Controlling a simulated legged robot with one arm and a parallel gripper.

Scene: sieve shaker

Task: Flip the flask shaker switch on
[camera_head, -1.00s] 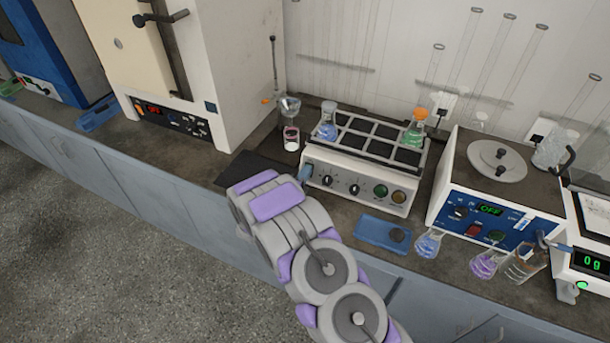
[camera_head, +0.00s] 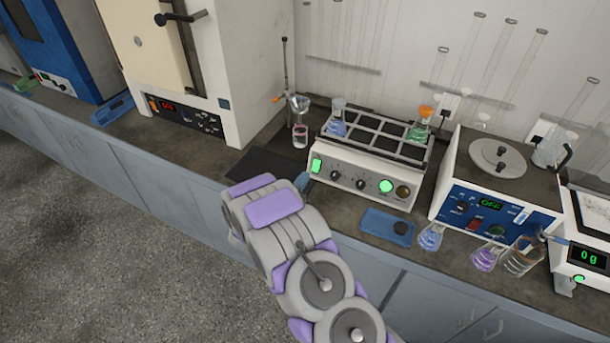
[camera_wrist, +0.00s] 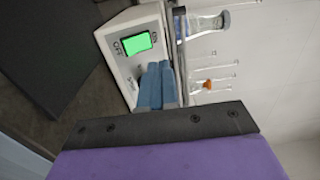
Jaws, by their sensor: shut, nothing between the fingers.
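The flask shaker (camera_head: 345,163) is a white box with a dark rack on top, holding a blue flask (camera_head: 338,124) and a green flask (camera_head: 418,131). Its switch (camera_head: 317,166) is at the left end of the front panel and glows green. In the wrist view the switch (camera_wrist: 137,43) is lit between the ON and OFF labels. A round lamp (camera_head: 386,186) on the panel also glows green. My gripper (camera_head: 303,181) is just left of and below the switch. In the wrist view its blue fingers (camera_wrist: 157,85) are shut together, empty, beside the switch, which is uncovered.
A dark mat (camera_head: 262,165) lies left of the shaker, with a small beaker (camera_head: 300,136) behind it. A blue tray (camera_head: 388,226) lies in front. A hotplate-like device (camera_head: 500,190) reading OFF, flasks and a scale (camera_head: 590,255) stand at the right.

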